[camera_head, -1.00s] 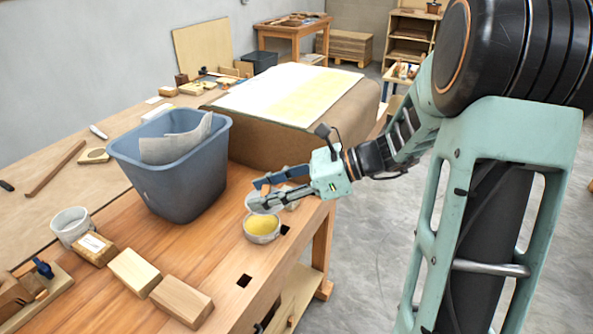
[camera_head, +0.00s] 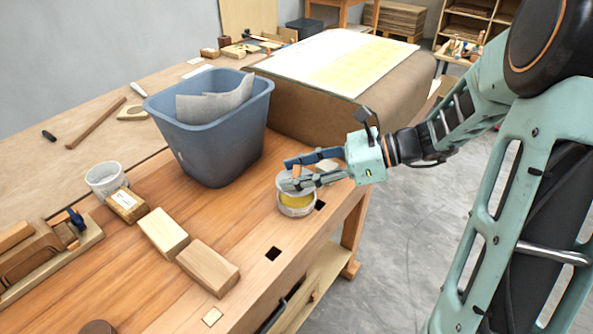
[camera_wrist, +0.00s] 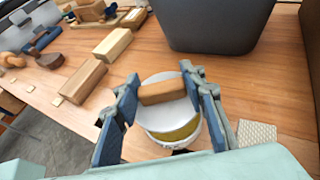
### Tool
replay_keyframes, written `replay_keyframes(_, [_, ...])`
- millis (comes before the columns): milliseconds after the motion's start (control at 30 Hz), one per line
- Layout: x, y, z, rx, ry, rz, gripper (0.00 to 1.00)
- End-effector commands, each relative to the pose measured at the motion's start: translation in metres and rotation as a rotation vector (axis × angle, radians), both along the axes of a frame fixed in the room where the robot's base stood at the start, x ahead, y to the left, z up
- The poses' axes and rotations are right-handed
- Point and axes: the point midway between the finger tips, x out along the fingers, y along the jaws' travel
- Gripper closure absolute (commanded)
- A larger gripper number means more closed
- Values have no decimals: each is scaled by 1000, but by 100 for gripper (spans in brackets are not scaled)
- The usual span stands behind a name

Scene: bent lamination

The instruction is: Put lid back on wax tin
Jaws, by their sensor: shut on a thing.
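The wax tin (camera_head: 297,210) is a round pale tin with yellow wax in it, standing on the bench near its right edge. It also shows in the wrist view (camera_wrist: 182,138). The lid (camera_wrist: 167,114) is a pale disc with a wooden bar on top. My gripper (camera_wrist: 163,92) is shut on this bar, one blue-grey finger at each end. The lid hangs over part of the tin's opening, and a crescent of wax shows on the near side in the wrist view. I cannot tell whether lid and rim touch. In the head view, my gripper (camera_head: 290,172) partly hides the lid.
A blue-grey bin (camera_head: 215,135) with paper stands left of the tin. A large brown-covered block (camera_head: 385,105) lies behind. Wooden blocks (camera_head: 208,268) and a white cup (camera_head: 106,179) are to the left. A small textured pad (camera_wrist: 258,135) lies beside the tin. Bare bench lies in front.

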Motion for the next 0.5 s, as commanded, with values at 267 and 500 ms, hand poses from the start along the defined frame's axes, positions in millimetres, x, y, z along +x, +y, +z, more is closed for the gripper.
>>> replay_keyframes(267, [0, 0, -10, 0, 0, 0, 78])
replay_keyframes(500, [0, 0, -10, 0, 0, 0, 78])
